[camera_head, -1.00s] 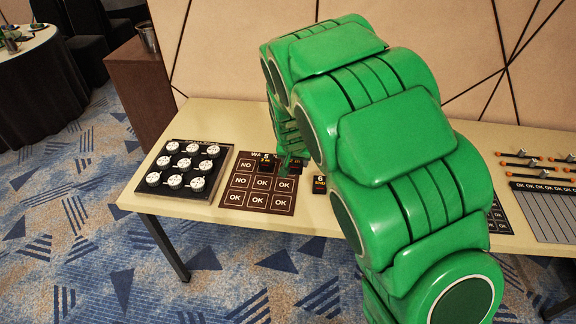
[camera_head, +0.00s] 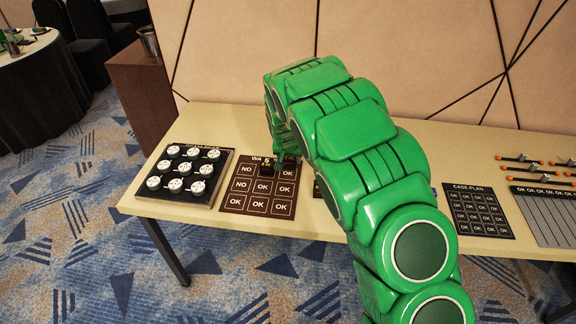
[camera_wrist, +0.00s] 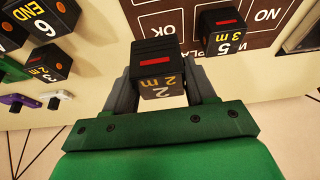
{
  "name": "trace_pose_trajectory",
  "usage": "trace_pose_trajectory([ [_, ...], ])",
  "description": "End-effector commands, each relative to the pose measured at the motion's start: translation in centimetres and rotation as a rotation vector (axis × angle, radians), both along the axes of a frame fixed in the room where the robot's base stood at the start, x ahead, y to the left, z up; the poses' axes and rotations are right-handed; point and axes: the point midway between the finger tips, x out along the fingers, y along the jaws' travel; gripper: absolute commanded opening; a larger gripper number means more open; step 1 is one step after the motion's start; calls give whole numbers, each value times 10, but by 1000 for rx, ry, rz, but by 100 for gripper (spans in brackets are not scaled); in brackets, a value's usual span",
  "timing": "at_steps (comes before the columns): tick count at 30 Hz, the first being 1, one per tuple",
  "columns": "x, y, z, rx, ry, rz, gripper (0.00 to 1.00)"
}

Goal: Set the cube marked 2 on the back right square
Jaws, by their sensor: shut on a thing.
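The black cube marked 2 (camera_wrist: 158,66), with a red bar on top, is between the fingers of my gripper (camera_wrist: 162,82) in the wrist view. My gripper is shut on it. I cannot tell whether the cube touches the board. The cube marked 5 (camera_wrist: 222,36) stands on the back middle square, beside the held cube and apart from it; it also shows in the head view (camera_head: 267,167).
The cube marked 6 (camera_wrist: 50,15) and other black cubes (camera_wrist: 48,64) stand off the board's right side, mostly behind my arm in the head view. A black panel with white knobs (camera_head: 183,172) lies left of the board. A dark plan board (camera_head: 478,210) lies further right.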

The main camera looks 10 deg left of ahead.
Motion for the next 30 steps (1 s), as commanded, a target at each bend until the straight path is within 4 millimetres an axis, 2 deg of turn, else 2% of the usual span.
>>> trace_pose_trajectory([
  [3,8,2,-15,-3,4,1,24],
  [10,20,7,-26,0,0,0,24],
  [17,24,8,-32,-1,2,0,24],
  [24,25,8,-59,-2,5,-1,24],
  [30,25,9,-64,-1,2,1,24],
])
